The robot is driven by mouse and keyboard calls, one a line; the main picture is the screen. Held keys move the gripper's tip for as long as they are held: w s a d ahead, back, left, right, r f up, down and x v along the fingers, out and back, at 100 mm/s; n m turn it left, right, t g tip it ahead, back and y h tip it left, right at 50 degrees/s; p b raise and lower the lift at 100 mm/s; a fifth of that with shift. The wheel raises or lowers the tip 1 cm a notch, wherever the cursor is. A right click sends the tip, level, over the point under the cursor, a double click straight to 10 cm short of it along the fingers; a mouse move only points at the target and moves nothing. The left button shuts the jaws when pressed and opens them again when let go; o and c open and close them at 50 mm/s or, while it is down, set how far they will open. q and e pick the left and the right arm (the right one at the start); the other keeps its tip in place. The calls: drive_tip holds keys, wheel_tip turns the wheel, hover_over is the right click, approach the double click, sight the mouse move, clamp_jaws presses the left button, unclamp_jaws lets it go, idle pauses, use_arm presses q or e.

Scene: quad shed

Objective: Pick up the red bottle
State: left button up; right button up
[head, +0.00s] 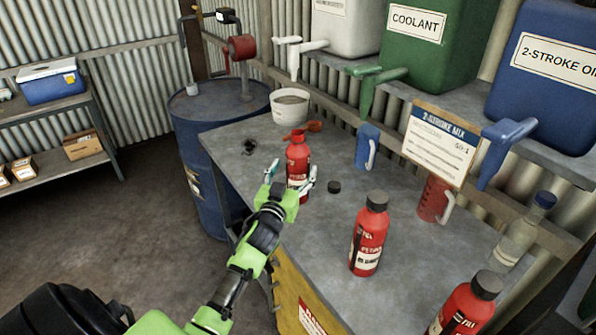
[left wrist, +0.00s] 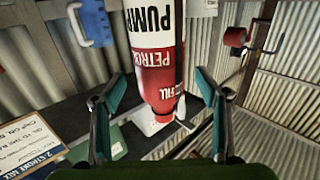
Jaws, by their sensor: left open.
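A red bottle (head: 299,150) with a white label stands upright on the grey workbench, its top without a black cap. My left gripper (head: 292,180) is open at it, with one finger on each side. In the left wrist view the red bottle (left wrist: 158,72) is between the open fingers of the left gripper (left wrist: 160,95), with a gap visible on both sides. Two more red bottles with black caps stand nearer: one in the middle (head: 368,238) and one at the lower right (head: 462,312). My right gripper is not in view.
A loose black cap (head: 334,187) lies right of the gripper. A white cup (head: 290,107), blue jug (head: 367,146), red jug (head: 434,200), sign (head: 438,143) and clear bottle (head: 523,233) surround the back. A blue drum (head: 200,140) stands left of the bench.

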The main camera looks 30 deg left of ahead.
use_arm(q)
drive_tip(key=shift+p+x, duration=0.55)
drive_tip(key=shift+x, duration=1.8)
drive_tip(key=shift+s+f, duration=0.1)
drive_tip(key=c, duration=1.3)
